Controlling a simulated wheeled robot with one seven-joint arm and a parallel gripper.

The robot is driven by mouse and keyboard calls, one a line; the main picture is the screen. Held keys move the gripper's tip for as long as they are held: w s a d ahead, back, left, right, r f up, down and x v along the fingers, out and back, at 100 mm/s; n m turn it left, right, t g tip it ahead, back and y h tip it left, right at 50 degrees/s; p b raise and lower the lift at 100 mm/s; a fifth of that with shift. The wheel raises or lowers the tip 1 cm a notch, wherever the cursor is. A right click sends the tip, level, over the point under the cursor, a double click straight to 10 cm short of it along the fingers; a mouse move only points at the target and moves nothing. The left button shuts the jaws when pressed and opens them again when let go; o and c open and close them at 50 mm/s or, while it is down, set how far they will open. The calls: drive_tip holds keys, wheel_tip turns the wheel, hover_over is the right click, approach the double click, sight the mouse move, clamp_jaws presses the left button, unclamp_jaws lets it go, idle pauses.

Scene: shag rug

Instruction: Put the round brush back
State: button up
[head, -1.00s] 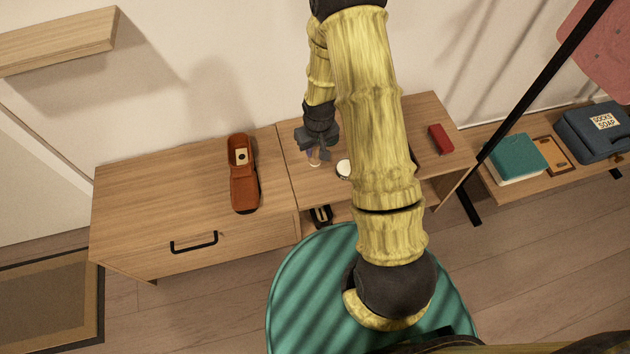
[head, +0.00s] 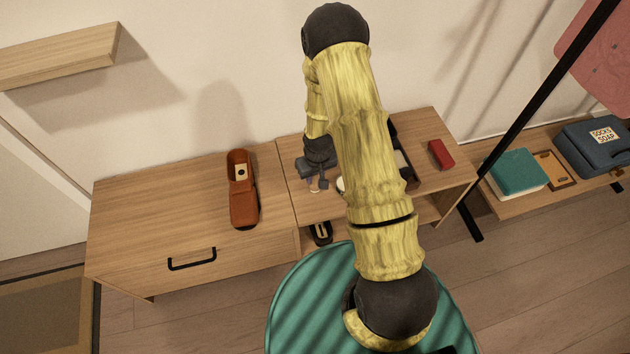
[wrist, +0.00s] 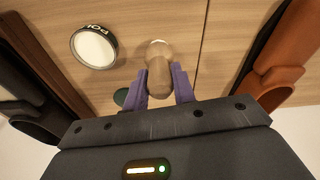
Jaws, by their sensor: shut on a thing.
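The round brush shows in the wrist view as a pale wooden knobbed handle (wrist: 158,72) between the purple fingers of my gripper (wrist: 160,85). My gripper is shut on it. In the head view my gripper (head: 318,184) is low over the right part of the wooden bench (head: 290,165), left of a round white-topped tin (head: 340,185). The tin (wrist: 95,47) also shows beside the brush in the wrist view. The brush's lower end is hidden, and I cannot tell whether it touches the bench.
An orange-brown shoe (head: 242,195) lies on the bench's left part. A red block (head: 440,154) is at the right. A dark shoe (head: 320,232) sits on the lower shelf. A green round pouf (head: 300,300) stands in front, and a black pole (head: 530,110) at the right.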

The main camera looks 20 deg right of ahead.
sight(315, 182)
drive_tip(key=shift+f, duration=1.75)
drive_tip(key=shift+f+b, duration=0.2)
drive_tip(key=shift+b, duration=0.15)
drive_tip(key=o, duration=1)
drive_tip(key=shift+r, duration=0.1)
wheel_tip(315, 182, up, 12)
drive_tip(key=s+p, duration=0.1)
drive_tip(key=p, duration=0.1)
drive_tip(key=shift+s+d, duration=0.15)
drive_tip(key=shift+s, duration=0.15)
drive_tip(key=shift+r, duration=0.1)
